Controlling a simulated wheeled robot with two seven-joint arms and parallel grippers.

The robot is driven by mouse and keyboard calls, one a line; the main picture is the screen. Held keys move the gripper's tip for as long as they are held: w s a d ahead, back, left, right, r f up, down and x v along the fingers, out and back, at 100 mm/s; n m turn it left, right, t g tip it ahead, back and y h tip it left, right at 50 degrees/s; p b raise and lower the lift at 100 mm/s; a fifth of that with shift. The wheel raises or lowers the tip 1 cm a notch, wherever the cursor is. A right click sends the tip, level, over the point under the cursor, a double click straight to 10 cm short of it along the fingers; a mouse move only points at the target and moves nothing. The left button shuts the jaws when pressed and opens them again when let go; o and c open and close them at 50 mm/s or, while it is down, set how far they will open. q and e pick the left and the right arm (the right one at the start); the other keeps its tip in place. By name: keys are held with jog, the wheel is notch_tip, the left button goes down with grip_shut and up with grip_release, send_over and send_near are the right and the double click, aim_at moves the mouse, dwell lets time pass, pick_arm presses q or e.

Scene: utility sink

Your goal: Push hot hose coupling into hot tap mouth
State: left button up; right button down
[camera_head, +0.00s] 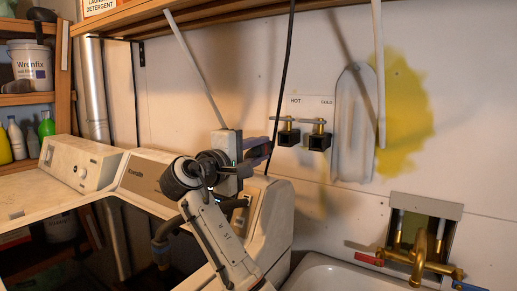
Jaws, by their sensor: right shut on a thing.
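The hot tap (289,133) is on the wall plate under the word HOT. It has a brass handle and a dark square mouth (287,139). The similar cold tap (318,138) is just right of it. My right gripper (262,151) is left of the hot tap and a little lower in the picture, apart from it in this view. It is shut on the hot hose coupling, which is mostly hidden between the fingers. A grey hose (166,231) curves below my right arm; where it joins is unclear. My left gripper is not in view.
A white washing machine (151,176) stands below and left. A pale board (353,120) hangs right of the taps. A sink (333,277) with a brass faucet (421,248) is at the lower right. A dark cable (288,62) hangs in front of the wall near the hot tap.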

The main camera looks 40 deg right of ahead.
aim_at(271, 144)
jog(key=shift+x, duration=1.4)
jog(key=shift+p+x, duration=0.55)
jog(key=shift+x, duration=0.95)
jog(key=shift+p, duration=0.8)
jog(key=shift+p+x, duration=0.45)
jog(key=shift+x, duration=1.1)
jog(key=c, duration=1.4)
grip_release()
